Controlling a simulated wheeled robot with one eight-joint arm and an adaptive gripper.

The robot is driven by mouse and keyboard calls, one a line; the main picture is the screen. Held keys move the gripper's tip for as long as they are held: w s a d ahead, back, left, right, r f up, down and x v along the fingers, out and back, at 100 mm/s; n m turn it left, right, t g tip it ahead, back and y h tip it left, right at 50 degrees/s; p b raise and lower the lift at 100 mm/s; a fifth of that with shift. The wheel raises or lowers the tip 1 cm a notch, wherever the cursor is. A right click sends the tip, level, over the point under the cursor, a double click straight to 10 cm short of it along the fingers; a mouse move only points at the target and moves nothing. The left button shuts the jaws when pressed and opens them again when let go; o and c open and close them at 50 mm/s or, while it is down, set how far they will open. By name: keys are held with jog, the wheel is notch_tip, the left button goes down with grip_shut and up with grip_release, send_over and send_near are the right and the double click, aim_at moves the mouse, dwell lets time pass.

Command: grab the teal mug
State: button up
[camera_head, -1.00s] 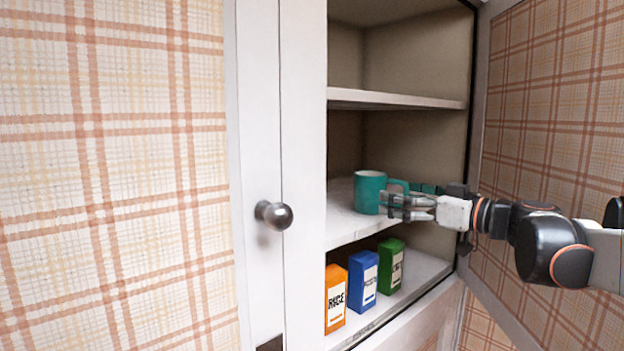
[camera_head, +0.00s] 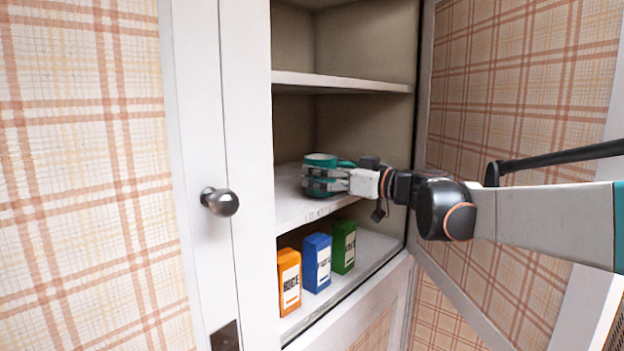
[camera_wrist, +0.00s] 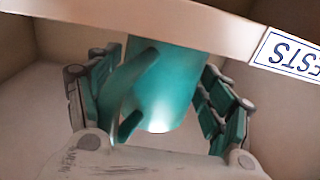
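The teal mug (camera_head: 320,159) stands on the middle shelf (camera_head: 290,208) of the open cabinet, near the shelf's front. My gripper (camera_head: 318,181) reaches in from the right and covers much of the mug's near side in the head view. In the wrist view my gripper (camera_wrist: 160,75) has one finger on each side of the mug (camera_wrist: 172,90), with the fingers spread apart. The mug's handle (camera_wrist: 122,88) points toward my palm, close to the left finger. Contact between fingers and mug is hard to tell.
An orange box (camera_head: 289,282), a blue box (camera_head: 317,262) and a green box (camera_head: 343,246) stand on the shelf below. An upper shelf (camera_head: 345,82) lies above the mug. The open door (camera_head: 520,130) is at the right. A label (camera_wrist: 290,52) shows on the shelf edge.

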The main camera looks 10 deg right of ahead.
jog(key=c, duration=0.7)
jog(key=shift+o, duration=0.2)
jog(key=shift+r, duration=0.1)
